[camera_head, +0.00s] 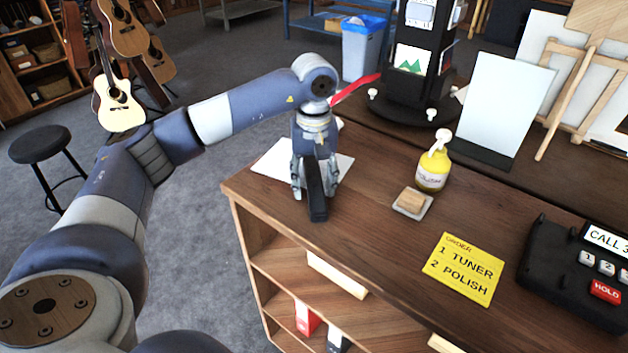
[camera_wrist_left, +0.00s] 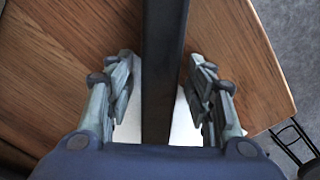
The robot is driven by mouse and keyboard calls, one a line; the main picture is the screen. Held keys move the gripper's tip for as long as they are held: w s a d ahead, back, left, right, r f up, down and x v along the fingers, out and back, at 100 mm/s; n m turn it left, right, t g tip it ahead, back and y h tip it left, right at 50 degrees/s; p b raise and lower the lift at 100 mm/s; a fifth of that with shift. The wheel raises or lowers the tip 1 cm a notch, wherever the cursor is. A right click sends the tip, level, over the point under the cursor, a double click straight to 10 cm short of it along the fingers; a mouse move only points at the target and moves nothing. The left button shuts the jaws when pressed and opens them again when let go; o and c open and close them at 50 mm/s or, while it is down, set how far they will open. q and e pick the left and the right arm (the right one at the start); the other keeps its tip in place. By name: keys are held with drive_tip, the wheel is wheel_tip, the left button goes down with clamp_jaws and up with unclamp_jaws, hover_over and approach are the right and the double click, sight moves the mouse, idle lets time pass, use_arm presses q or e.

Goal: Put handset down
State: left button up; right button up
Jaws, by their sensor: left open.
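The black handset (camera_head: 317,203) is at the left end of the wooden counter, one end pointing toward the front edge. My left gripper (camera_head: 315,187) is right over it, pointing down, with a finger on each side. In the left wrist view the handset (camera_wrist_left: 163,60) runs as a long dark bar between the two spread fingers, with gaps on both sides. The gripper is open around it. The handset seems to rest on the counter and partly over a white sheet (camera_head: 270,161); its underside is hidden. The black telephone base (camera_head: 560,262) stands at the right. My right gripper is out of view.
A yellow order note (camera_head: 465,269), a sponge on a small tray (camera_head: 411,203) and a yellow pump bottle (camera_head: 433,172) lie or stand between handset and telephone. A black display stand (camera_head: 405,95) and an upright mirror-like panel (camera_head: 500,105) stand behind. The counter's left edge is close.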

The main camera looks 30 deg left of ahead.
sight(315, 179)
use_arm(q)
drive_tip(key=shift+r, duration=0.1)
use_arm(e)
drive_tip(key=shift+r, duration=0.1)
use_arm(q)
drive_tip(key=shift+r, duration=0.25)
wheel_tip(315, 179, up, 5)
drive_tip(key=shift+w+f+b, duration=0.1)
drive_tip(key=shift+b, duration=0.5)
wheel_tip(315, 179, up, 7)
drive_tip(key=shift+p, duration=0.35)
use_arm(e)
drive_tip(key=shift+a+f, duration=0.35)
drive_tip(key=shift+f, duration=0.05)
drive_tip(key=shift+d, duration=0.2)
